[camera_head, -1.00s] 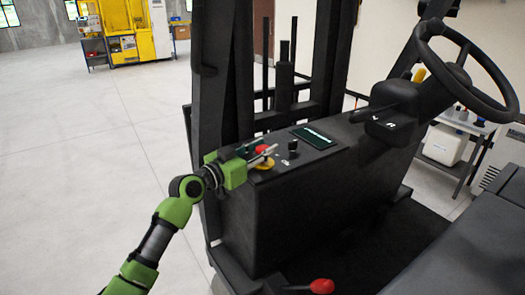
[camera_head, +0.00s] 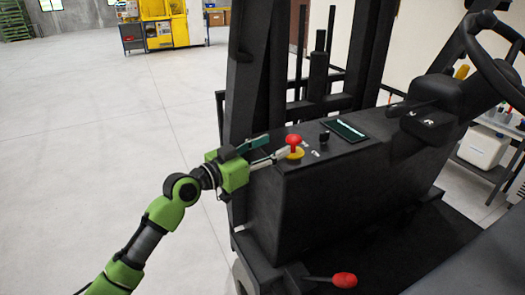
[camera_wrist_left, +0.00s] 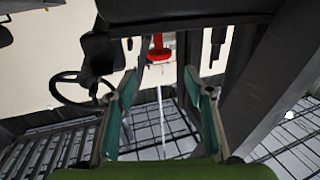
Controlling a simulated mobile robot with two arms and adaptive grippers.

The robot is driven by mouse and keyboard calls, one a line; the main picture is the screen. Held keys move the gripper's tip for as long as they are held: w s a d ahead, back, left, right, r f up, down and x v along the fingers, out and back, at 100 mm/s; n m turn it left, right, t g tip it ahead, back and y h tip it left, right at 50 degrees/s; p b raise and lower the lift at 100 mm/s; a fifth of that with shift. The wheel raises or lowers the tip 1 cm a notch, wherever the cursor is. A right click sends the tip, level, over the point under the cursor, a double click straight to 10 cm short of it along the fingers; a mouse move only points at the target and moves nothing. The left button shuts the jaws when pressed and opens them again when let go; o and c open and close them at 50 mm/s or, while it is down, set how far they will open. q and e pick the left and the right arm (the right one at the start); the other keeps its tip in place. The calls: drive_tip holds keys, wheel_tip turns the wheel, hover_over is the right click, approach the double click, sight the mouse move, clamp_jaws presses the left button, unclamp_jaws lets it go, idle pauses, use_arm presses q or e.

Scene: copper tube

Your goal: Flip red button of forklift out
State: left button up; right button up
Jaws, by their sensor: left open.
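The red button (camera_head: 293,140) stands upright on its yellow base (camera_head: 295,154) on the forklift's black side panel. Its red head shows above the yellow base. My left gripper (camera_head: 273,148) is just left of the button, with its fingers spread and pointing towards it. In the left wrist view the red button (camera_wrist_left: 158,50) appears beyond the open fingers (camera_wrist_left: 160,85), roughly in line with the gap between them. Nothing is held. Whether a fingertip touches the base is not clear. My right gripper is not in view.
A black knob (camera_head: 324,137) and a dark display (camera_head: 344,131) sit right of the button. The steering wheel (camera_head: 490,60) is further right, and the black mast (camera_head: 258,90) rises behind the gripper. A red-knobbed lever (camera_head: 344,280) is low down. Open floor lies left.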

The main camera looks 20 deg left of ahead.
use_arm(q)
drive_tip(key=shift+v, duration=1.6)
